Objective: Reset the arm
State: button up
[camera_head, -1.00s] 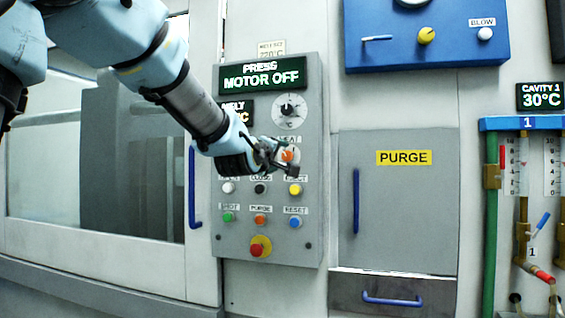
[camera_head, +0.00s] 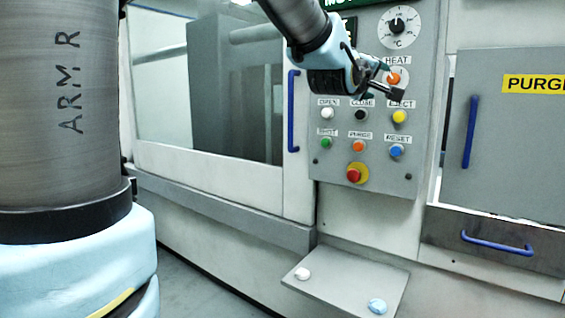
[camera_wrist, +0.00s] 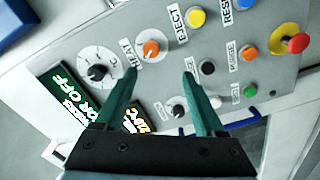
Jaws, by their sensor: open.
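My gripper (camera_head: 390,82) hangs in front of the upper part of the grey control panel (camera_head: 330,175), near the orange HEAT knob (camera_head: 394,78). In the wrist view the two green fingers of my gripper (camera_wrist: 160,75) are spread apart with nothing between them. The orange knob (camera_wrist: 151,49) shows beyond the fingertips. My arm reaches in from the top of the head view and hides part of the panel's displays. In the wrist view, a display (camera_wrist: 68,95) reads MOTOR OFF.
Panel buttons include a yellow EJECT (camera_head: 400,117), blue RESET (camera_head: 397,151) and red emergency button (camera_head: 354,175). A low shelf (camera_head: 345,275) holds a whitish item (camera_head: 302,274) and a pale blue one (camera_head: 377,306). Blue handles (camera_head: 293,110) and (camera_head: 470,132) stick out beside the panel.

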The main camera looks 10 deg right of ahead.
jog(key=w+a+f+m+g+y+p, duration=0.3)
jog(key=a+f+y, duration=0.5)
jog(key=a+f, duration=1.1)
jog(key=s+a+f+m+g+y+p, duration=0.1)
jog(key=s+a+f+g+y, duration=0.1)
jog(key=s+a+f+g, duration=0.2)
jog(key=s+a+f+m+g+y+p, duration=0.1)
jog(key=s+a+f+g, duration=0.3)
jog(key=s+a+f, duration=0.4)
jog(key=s+a+y, duration=0.1)
jog(key=s+a, duration=0.1)
jog(key=a, duration=0.3)
jog(key=shift+s+f+g+p, duration=0.15)
jog(key=shift+s+g+p, duration=0.15)
jog(key=shift+s+p, duration=0.1)
jog(key=shift+a, duration=0.1)
